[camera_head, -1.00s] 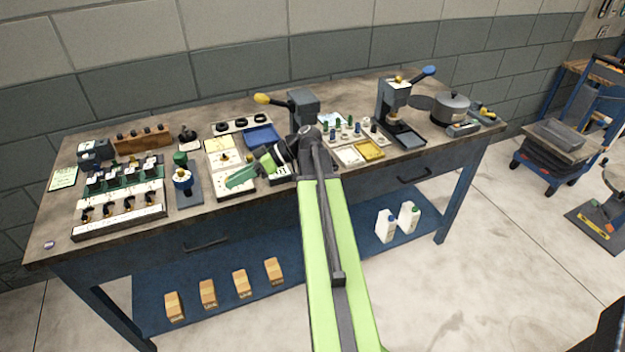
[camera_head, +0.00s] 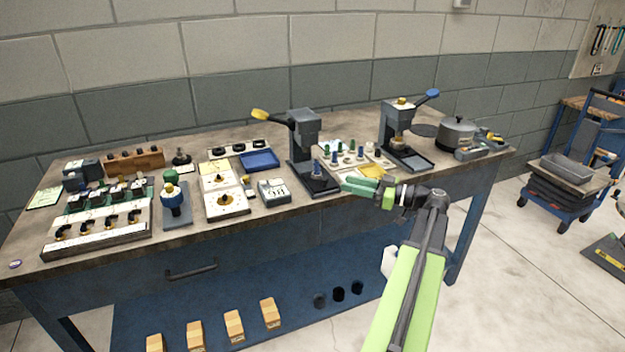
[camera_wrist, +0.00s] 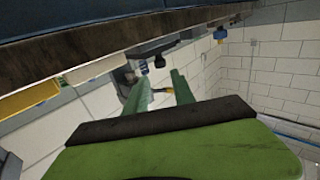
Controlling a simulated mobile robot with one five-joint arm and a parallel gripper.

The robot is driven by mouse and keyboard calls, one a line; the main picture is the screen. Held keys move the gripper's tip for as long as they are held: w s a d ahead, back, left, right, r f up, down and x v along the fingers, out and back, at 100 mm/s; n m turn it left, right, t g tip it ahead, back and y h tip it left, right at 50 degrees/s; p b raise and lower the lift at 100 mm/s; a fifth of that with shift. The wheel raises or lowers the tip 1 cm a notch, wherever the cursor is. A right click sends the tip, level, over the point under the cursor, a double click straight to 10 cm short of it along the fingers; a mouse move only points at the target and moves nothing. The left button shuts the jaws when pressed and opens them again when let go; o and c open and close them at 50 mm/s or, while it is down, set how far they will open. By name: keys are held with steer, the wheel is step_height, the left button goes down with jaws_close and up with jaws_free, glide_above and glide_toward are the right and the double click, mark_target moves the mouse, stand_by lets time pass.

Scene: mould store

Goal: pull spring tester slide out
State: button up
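Two grey lever presses stand on the bench, and no label readable here tells which is the spring tester. The yellow-handled press (camera_head: 305,127) is nearest my gripper. A dark flat slide (camera_head: 318,186) reaches forward from its base, with a small blue-topped piece (camera_head: 316,167) on it. The blue-handled press (camera_head: 396,122) is farther right, with its own dark plate (camera_head: 410,159). My gripper (camera_head: 346,184) points left, just right of the first slide, near the bench's front edge. In the wrist view its green fingers (camera_wrist: 160,88) are apart with nothing between them. Contact with the slide cannot be told.
A yellow tray (camera_head: 371,171) and a board with several small pegs lie behind my gripper. A small grey box (camera_head: 273,192) is left of the slide. A pot (camera_head: 457,133) stands far right. The floor before the bench is open.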

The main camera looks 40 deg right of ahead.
mark_target(315, 183)
steer(key=x, duration=1.2)
steer(key=shift+c, duration=0.3)
jaws_close()
stand_by(0.6)
